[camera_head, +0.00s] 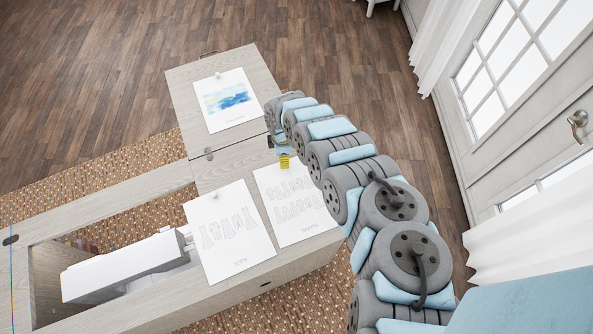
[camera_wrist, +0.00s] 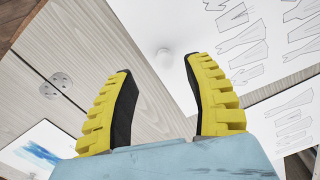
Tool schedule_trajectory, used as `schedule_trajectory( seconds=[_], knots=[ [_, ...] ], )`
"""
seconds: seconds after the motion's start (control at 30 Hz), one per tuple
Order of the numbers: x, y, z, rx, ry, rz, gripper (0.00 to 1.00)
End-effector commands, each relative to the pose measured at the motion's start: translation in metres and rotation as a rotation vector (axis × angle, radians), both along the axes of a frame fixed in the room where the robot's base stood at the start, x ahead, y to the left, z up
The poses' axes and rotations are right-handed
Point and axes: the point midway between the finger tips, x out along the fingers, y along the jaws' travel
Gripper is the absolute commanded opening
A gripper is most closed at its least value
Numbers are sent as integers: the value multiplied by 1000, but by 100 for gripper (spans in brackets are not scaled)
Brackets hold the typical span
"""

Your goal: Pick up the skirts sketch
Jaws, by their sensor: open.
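Two paper sheets with pencil garment drawings lie side by side on the cabinet top. The left sheet (camera_head: 230,240) has a short label and a small knob at its top edge. The right sheet (camera_head: 297,205) has rows of garment outlines. My gripper (camera_head: 285,160) is at the top end of the right sheet. In the wrist view my gripper (camera_wrist: 161,68) is open, its yellow-and-black fingers on either side of a white knob (camera_wrist: 164,56) on that sheet.
A sheet with a blue watercolour (camera_head: 228,99) lies on the far cabinet panel (camera_head: 185,90). A white sewing machine (camera_head: 125,268) sits in the recess at left. A metal hinge (camera_wrist: 56,86) joins the panels. Curtains and a door (camera_head: 545,135) stand at right.

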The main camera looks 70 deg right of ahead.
Motion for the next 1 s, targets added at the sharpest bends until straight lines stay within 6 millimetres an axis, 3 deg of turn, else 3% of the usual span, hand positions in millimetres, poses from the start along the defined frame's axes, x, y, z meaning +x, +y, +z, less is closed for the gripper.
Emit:
schedule_trajectory(
  seconds=[0.53,0.87,0.9,1.0],
  knots=[
    [-2,4,-38,1,-2,-1,52],
    [-3,4,-41,0,-1,0,52],
    [-3,4,-41,0,-1,0,49],
    [-3,4,-41,0,-1,-1,21]
  ],
)
